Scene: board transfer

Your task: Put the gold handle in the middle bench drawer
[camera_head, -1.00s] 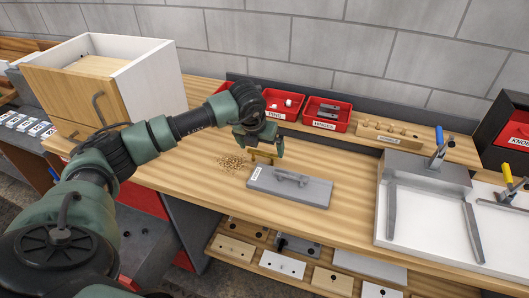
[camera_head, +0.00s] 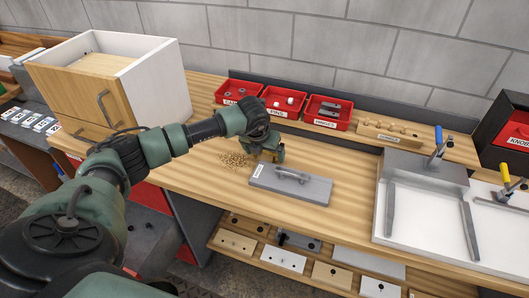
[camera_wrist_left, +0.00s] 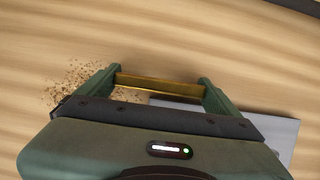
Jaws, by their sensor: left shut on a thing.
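My left gripper (camera_head: 270,157) is over the bench top, just behind the grey plate with a handle (camera_head: 290,185) and beside a patch of wood shavings. In the left wrist view, the gold handle (camera_wrist_left: 160,86) spans the gap between the two green fingers, and the gripper is shut on it. In the head view, the gripper mostly hides the gold handle. Red panels (camera_head: 150,197) show below the bench's left part, partly behind my left arm. I cannot tell which is the middle bench drawer. My right gripper is not in view.
A wood-and-white cabinet (camera_head: 165,85) stands at the back left of the bench. Red bins (camera_head: 328,112) and a peg block (camera_head: 390,134) line the back. A white fixture with clamps (camera_head: 425,215) is at the right. Several panels lie on the lower shelf (camera_head: 300,262).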

